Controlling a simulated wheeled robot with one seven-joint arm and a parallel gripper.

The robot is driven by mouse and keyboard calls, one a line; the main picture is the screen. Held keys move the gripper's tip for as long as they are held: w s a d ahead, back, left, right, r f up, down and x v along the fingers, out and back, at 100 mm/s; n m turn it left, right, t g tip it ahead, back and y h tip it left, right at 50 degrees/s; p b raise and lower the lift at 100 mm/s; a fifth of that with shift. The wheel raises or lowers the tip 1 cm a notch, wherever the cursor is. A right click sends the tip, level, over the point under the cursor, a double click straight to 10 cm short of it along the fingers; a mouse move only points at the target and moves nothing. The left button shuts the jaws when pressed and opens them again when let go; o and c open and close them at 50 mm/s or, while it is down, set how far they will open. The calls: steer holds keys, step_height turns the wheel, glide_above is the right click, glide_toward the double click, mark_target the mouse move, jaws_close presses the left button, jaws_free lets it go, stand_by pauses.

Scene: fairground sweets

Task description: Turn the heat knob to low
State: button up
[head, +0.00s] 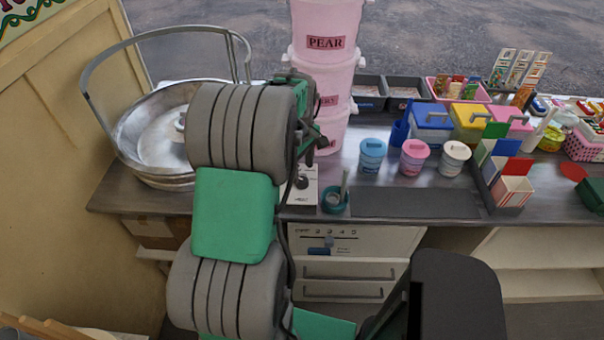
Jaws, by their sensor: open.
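A white control box (304,193) stands on the counter behind my arm, with only its right part showing. A small dark knob (302,182) sits on it, above a small label too blurred to read surely. I cannot tell which way the knob points. My gripper (312,152) is a small dark shape at the right of my arm's end, above the knob and apart from it in the picture. It is open and looks empty; my arm hides part of it. A large metal bowl (140,135) with a raised hoop handle stands to the left.
Stacked pink tubs (325,60) stand close behind my gripper. A teal cup (335,200) stands right of the control box. Blue, pink and cream tubs (414,157) and several coloured boxes (432,122) fill the right. A dark mat (415,203) lies bare at the counter's front.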

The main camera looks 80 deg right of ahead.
mark_target(302, 180)
step_height(302, 180, down, 5)
steer(key=shift+d+r+p, duration=0.1)
steer(key=shift+r+p, duration=0.05)
steer(key=shift+p, duration=0.2)
steer(key=shift+c, duration=0.3)
jaws_close()
